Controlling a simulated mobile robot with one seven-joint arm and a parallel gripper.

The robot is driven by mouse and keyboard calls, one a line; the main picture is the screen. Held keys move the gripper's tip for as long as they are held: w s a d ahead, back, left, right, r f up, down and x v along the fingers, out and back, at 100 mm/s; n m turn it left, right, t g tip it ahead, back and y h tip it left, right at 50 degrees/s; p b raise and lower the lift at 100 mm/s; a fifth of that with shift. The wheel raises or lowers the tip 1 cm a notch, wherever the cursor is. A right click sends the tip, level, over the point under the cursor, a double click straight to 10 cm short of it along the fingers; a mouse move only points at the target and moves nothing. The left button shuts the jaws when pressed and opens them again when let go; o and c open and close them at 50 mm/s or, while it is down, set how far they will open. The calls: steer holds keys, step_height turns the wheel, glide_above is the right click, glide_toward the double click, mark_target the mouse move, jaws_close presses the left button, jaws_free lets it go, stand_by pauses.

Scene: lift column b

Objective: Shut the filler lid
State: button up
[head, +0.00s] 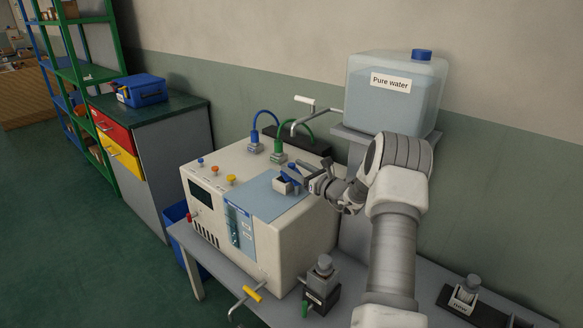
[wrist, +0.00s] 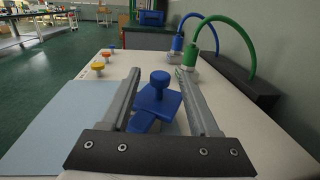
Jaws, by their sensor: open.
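The blue filler lid (wrist: 155,101), a square plate with a round knob, shows in the wrist view between my gripper's two fingers (wrist: 159,75). A second blue part lies under its near edge, and the plate looks tilted. I cannot tell how far open it stands. In the head view the small white filler (head: 283,187) with blue on it sits on the light-blue panel on top of the cream machine (head: 285,240). My gripper (head: 297,172) is open there, its fingers on either side of the lid without visible contact, partly hiding it.
Blue and green hoses (head: 257,130) curve up behind the filler. A valve with a white handle (head: 303,101) and a pure water tank (head: 396,95) stand behind. Several coloured knobs (head: 231,180) are at the machine's left top. A grey fitting (head: 322,278) stands on the bench in front.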

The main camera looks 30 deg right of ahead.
steer(key=shift+x, duration=1.05)
jaws_close()
stand_by(0.7)
